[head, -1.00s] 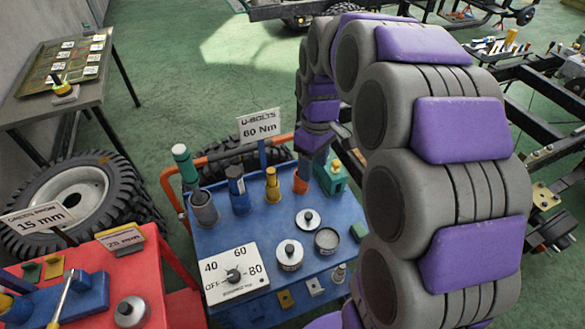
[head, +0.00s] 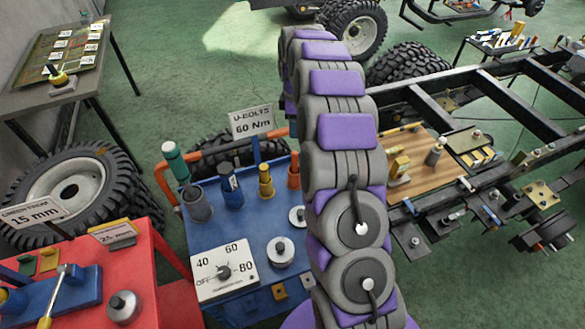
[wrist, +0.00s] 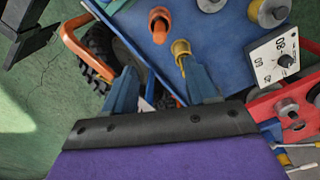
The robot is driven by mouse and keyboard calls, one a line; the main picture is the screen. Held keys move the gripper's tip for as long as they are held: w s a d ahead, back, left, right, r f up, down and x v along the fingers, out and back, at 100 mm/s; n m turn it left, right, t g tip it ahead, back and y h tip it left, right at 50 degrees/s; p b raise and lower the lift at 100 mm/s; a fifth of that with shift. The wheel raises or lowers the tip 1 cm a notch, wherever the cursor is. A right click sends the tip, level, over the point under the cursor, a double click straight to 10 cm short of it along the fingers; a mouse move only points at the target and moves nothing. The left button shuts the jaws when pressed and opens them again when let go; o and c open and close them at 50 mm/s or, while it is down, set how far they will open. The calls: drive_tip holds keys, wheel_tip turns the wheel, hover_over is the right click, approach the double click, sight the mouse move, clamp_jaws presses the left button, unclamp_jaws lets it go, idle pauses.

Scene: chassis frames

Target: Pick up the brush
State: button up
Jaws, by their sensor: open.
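I cannot tell for sure which thing is the brush. The yellow piece (wrist: 181,47) shows by the right fingertip, and the orange piece (wrist: 158,25) beyond the gap. Contact cannot be told. The head view does not show the fingers clearly.
An orange rail (wrist: 72,42) edges the cart, with a tyre (wrist: 97,52) beyond. A red table (head: 150,268) stands at left. A black chassis frame (head: 450,92) and a wooden board (head: 412,190) lie to the right. Green floor (head: 200,90) is open behind.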

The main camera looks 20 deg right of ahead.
sight(295, 158)
drive_tip(key=f, duration=0.3)
drive_tip(key=f+b, duration=0.1)
drive_tip(key=f, duration=0.7)
drive_tip(key=shift+d, duration=0.35)
drive_tip(key=shift+a+f+b, duration=0.25)
drive_tip(key=shift+f+b, duration=0.1)
drive_tip(key=shift+f, duration=0.35)
drive_tip(key=f, duration=0.3)
drive_tip(key=shift+a+f+b, duration=0.2)
drive_tip(key=shift+f+b, duration=0.15)
drive_tip(key=shift+b, duration=0.05)
drive_tip(key=shift+w+d+f, duration=0.1)
drive_tip(key=shift+d+f, duration=0.05)
drive_tip(key=shift+f, duration=0.2)
drive_tip(key=shift+r, duration=0.1)
drive_tip(key=shift+c, duration=0.3)
clamp_jaws()
